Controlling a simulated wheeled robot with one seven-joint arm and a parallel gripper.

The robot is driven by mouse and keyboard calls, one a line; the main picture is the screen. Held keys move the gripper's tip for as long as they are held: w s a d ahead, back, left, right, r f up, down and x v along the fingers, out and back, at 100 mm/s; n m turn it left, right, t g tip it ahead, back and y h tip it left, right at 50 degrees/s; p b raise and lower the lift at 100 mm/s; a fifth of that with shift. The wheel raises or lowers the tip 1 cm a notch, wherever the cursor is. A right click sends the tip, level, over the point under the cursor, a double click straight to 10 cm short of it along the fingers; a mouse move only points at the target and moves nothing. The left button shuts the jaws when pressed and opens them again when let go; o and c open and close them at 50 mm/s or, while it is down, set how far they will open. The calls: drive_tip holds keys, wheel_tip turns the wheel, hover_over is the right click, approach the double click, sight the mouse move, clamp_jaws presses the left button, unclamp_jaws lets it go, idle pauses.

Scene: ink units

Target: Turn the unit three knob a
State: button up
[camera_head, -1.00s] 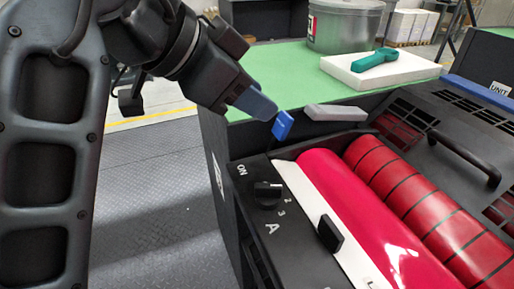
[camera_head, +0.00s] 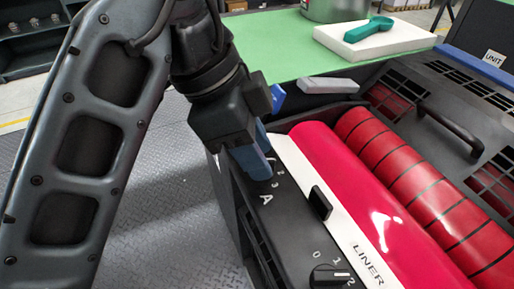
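The control panel of the ink unit (camera_head: 292,230) is black and carries the white letter A beside the numbers 2 and 3. Knob A sits above that letter but is hidden behind my gripper (camera_head: 259,168). My gripper points down at the panel, its blue-grey fingertips right at the knob's place. I cannot tell whether the fingers are around the knob, touching it or just above it, nor how far they are apart. The knob's pointer direction is hidden.
A second black knob (camera_head: 330,275) marked 0, 1, 2 sits lower on the panel. A black tab (camera_head: 320,202) stands by the white LINER strip, beside the magenta roller (camera_head: 350,190). A blue lever (camera_head: 277,98) rises behind my gripper. A grey bar (camera_head: 327,85) lies beyond.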

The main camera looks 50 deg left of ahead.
drive_tip(key=shift+w+f, duration=0.1)
drive_tip(key=shift+f, duration=0.1)
clamp_jaws()
idle(0.3)
